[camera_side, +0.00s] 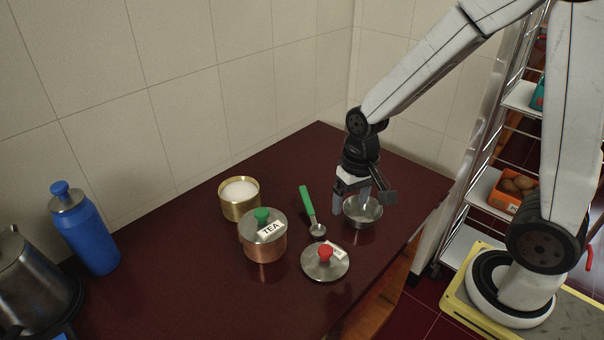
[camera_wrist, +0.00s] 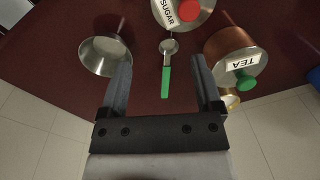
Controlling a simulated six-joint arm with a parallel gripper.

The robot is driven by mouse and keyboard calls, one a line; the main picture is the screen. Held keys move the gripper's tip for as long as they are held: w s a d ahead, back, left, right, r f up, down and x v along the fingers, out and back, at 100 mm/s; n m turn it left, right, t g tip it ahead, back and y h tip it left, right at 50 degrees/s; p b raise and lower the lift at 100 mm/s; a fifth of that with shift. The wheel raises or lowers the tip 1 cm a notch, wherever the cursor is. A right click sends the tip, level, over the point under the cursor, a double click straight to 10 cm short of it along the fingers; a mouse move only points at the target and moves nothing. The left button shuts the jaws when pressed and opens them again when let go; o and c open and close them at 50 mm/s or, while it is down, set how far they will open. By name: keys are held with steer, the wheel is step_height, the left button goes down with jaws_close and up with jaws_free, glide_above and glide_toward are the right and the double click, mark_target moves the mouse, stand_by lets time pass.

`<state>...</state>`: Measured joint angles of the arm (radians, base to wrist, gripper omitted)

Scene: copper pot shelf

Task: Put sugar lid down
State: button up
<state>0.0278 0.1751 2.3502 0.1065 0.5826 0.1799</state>
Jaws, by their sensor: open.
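The sugar lid (camera_side: 318,268) is a round metal lid with a red knob and a white label. It lies knob-up on the dark red table, and the top edge of the wrist view cuts it off (camera_wrist: 196,22). A brass pot (camera_side: 238,212) stands open with white contents at the back; only a bit of its gold edge (camera_wrist: 232,101) shows in the wrist view. My gripper (camera_side: 351,203) is open and empty beside the metal bowl, apart from the lid. In the wrist view its fingers (camera_wrist: 160,68) spread on either side of the spoon's green handle.
A copper TEA pot (camera_side: 264,248) with a green-knobbed lid stands left of the sugar lid. A green-handled spoon (camera_side: 309,203) lies between the pots and the metal bowl (camera_side: 362,214). A blue bottle (camera_side: 90,238) and kettle stand far left. The front table is clear.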

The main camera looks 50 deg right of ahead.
steer(key=s+n, duration=0.1)
steer(key=s+n+t, duration=0.2)
steer(key=shift+d+r+h, duration=0.1)
steer(key=shift+r+h, duration=0.2)
